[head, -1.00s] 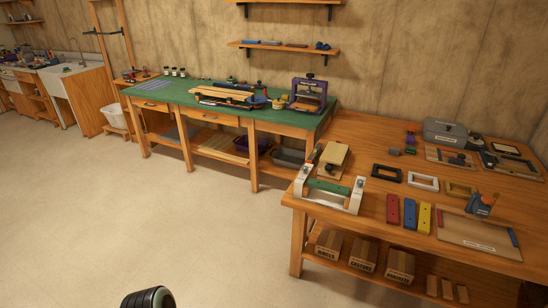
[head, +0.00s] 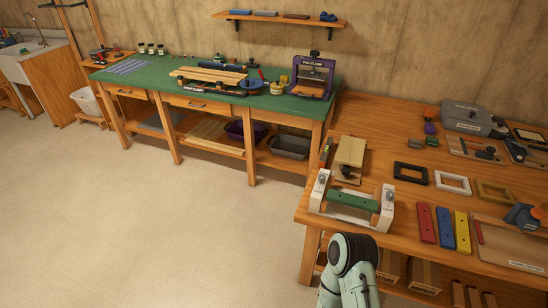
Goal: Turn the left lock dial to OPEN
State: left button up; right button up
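A white fixture (head: 352,221) with a green bar (head: 352,201) across it stands at the front left corner of the right-hand wooden bench. It has an upright white block at each end. A small dark round part, which looks like the left lock dial (head: 323,178), sits on its left block. A similar part (head: 389,195) is on the right block. Both are too small to read any marking or setting. A pale green arm link of mine with a black joint rises at the bottom, below the fixture and apart from it. Neither gripper shows.
The wooden bench (head: 410,145) also holds a wooden clamp-like piece (head: 350,152), small frames (head: 411,173), and red, blue and yellow bars (head: 444,230). A green-topped bench (head: 140,83) stands behind to the left. The floor (head: 130,210) at left is clear.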

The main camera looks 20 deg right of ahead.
aim_at(321, 178)
jog(key=i+j, duration=0.15)
jog(key=i, duration=0.35)
jog(key=i+j, duration=0.1)
jog(key=i, duration=0.35)
jog(key=i+j+u, duration=0.1)
jog(key=i, duration=0.4)
jog(key=i+z, duration=0.15)
jog(key=z, duration=0.25)
jog(key=i+j+z, duration=0.1)
jog(key=z, duration=0.25)
jog(key=i+j+z, duration=0.15)
jog(key=z, duration=0.25)
jog(key=i+j+z, duration=0.15)
jog(key=z, duration=0.25)
